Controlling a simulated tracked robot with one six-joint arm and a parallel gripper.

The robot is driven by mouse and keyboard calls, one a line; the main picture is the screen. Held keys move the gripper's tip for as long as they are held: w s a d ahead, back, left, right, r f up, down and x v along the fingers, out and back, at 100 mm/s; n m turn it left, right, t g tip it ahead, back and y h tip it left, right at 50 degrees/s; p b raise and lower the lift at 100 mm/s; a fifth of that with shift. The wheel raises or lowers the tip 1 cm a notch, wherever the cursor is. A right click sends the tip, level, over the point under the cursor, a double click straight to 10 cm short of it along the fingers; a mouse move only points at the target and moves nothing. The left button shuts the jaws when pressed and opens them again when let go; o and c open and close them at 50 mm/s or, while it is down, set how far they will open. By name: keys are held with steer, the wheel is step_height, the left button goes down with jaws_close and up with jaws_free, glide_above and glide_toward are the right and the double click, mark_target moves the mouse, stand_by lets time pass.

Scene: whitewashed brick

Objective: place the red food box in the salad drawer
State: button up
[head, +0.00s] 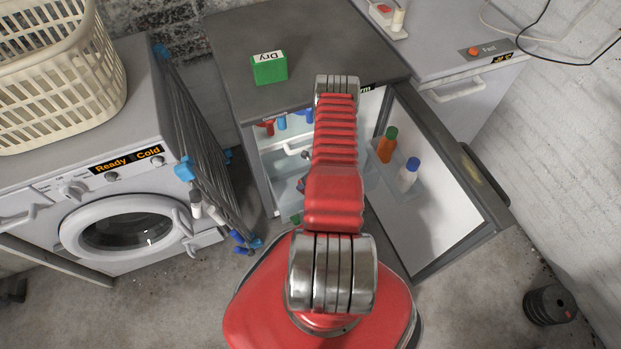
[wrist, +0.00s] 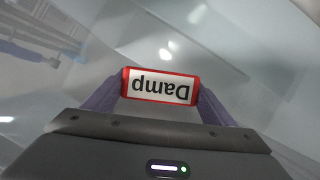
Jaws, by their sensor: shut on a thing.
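The red food box (wrist: 160,87) has a white label reading "Damp", upside down in the wrist view. My gripper (wrist: 161,92) is shut on it, one purple finger at each end. Pale, translucent surfaces surround the box there; I cannot tell whether it is inside a drawer. In the head view my red arm reaches into the open fridge (head: 285,38) and hides the gripper and box. A clear, pale bin (head: 284,193), possibly the salad drawer, shows low in the fridge, left of my arm, partly hidden.
The fridge door (head: 447,185) stands open at right, holding an orange bottle (head: 387,146) and a white bottle with a blue cap (head: 408,176). A green box (head: 269,69) sits on the fridge top. A folded drying rack (head: 205,150) stands close on the left.

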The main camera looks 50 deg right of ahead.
steer(key=o, duration=1.4)
steer(key=shift+f, duration=0.1)
steer(key=shift+c, duration=0.2)
steer(key=v, duration=1.2)
